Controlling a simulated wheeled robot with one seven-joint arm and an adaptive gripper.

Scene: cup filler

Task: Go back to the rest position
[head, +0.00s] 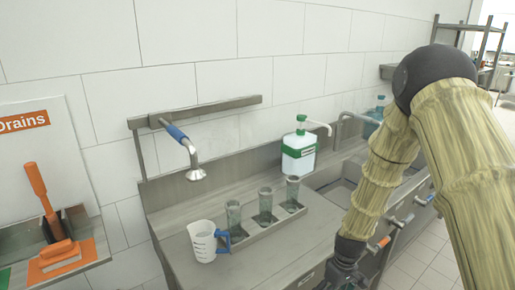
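My gripper (344,275) is at the bottom edge of the head view, right of centre, beside the front edge of the steel counter. Its fingertips are cut off or too dark and small to read, so I cannot tell if it is open or shut. I see nothing clearly held in it. My arm reaches down to it from the upper right and covers part of the sink. A white measuring jug (203,241) with a blue handle stands on the counter, left of and apart from my gripper.
Three clear cups (265,206) stand in a shallow steel tray (251,239) on the counter. A green-and-white pump bottle (299,155) stands behind. Taps (402,221) line the sink front. An orange-handled tool (48,215) is at left.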

